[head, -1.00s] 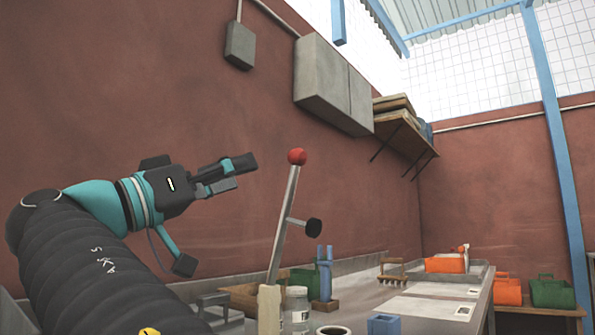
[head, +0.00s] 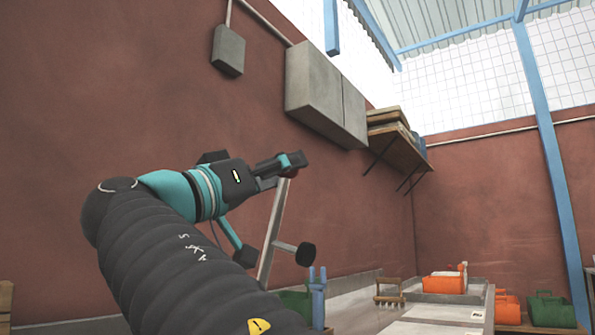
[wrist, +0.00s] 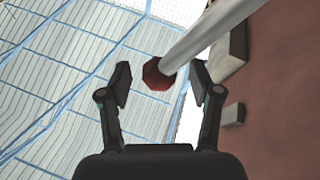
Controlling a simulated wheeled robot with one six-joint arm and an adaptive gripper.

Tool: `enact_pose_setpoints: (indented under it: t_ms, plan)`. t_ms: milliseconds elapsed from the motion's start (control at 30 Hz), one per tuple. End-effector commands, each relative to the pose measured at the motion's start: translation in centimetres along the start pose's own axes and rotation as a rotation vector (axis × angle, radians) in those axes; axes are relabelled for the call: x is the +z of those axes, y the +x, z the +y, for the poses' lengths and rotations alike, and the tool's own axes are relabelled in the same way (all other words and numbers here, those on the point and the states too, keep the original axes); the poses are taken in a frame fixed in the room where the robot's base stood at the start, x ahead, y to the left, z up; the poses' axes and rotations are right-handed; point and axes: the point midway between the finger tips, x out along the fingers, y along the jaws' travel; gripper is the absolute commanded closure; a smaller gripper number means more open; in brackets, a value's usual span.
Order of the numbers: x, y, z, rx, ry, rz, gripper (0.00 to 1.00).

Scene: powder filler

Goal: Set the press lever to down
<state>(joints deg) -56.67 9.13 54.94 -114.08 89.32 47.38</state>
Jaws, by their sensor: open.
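The press lever (head: 272,232) is a grey metal bar standing up and leaning slightly right in the head view. A short side arm with a black knob (head: 305,254) sticks out from it. Its red end knob (wrist: 158,75) shows in the wrist view between the two open fingers, with a gap on each side. My gripper (head: 290,163) is at the top of the lever in the head view and hides most of the red knob. It also shows in the wrist view (wrist: 160,84), open and empty. The lever's base is hidden behind my arm.
A brown wall with a grey wall box (head: 229,50), grey cabinets (head: 318,85) and a shelf (head: 402,150) stands behind. The air right of the lever is clear.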

Motion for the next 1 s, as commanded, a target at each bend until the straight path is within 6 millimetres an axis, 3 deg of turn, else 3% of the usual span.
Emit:
enact_pose_setpoints:
  t_ms: [467,500,567,733,767,1000]
  plan:
    - [-0.03,1.18,0.50,0.001,0.000,0.000,0.36]
    - [-0.02,1.19,0.51,0.001,0.000,0.000,0.39]
    - [-0.02,1.19,0.51,0.002,0.000,0.000,0.54]
    - [-0.04,1.14,0.49,0.001,0.000,0.000,0.96]
    - [-0.05,1.13,0.49,0.001,0.000,0.000,1.00]
    - [0.00,0.93,0.44,-0.002,0.007,-0.001,1.00]
